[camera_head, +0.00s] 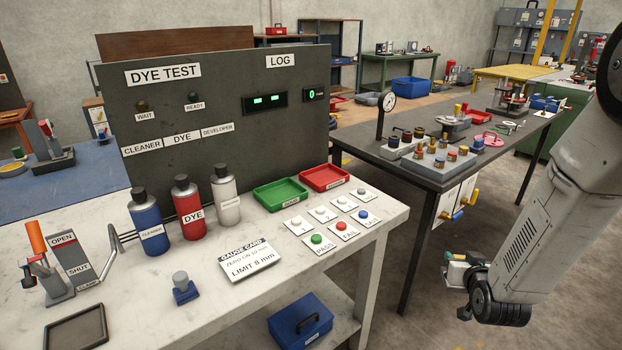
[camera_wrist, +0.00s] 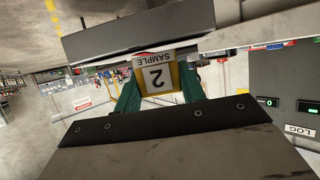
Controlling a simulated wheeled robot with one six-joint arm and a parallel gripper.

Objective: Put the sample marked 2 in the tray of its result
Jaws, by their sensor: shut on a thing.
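In the wrist view the sample (camera_wrist: 157,78) shows a white plate with a 2 and the word SAMPLE, upside down, with yellow edges. My gripper (camera_wrist: 156,95) is shut on it between two green fingers. In the head view my gripper (camera_head: 456,276) hangs off the right side of the white bench, apart from it, with the small sample at its tip. A green tray (camera_head: 264,204) and a red tray (camera_head: 309,187) stand side by side on the bench's back right part. Their small front labels are too small to read.
The DYE TEST panel (camera_head: 222,165) shows two green dashes and a 0; its WAIT and READY lamps look dark. Three bottles, a gauge card (camera_head: 250,260), several buttons and a clamp (camera_head: 62,262) occupy the white bench. A dark table (camera_head: 365,147) with instruments stands behind my arm.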

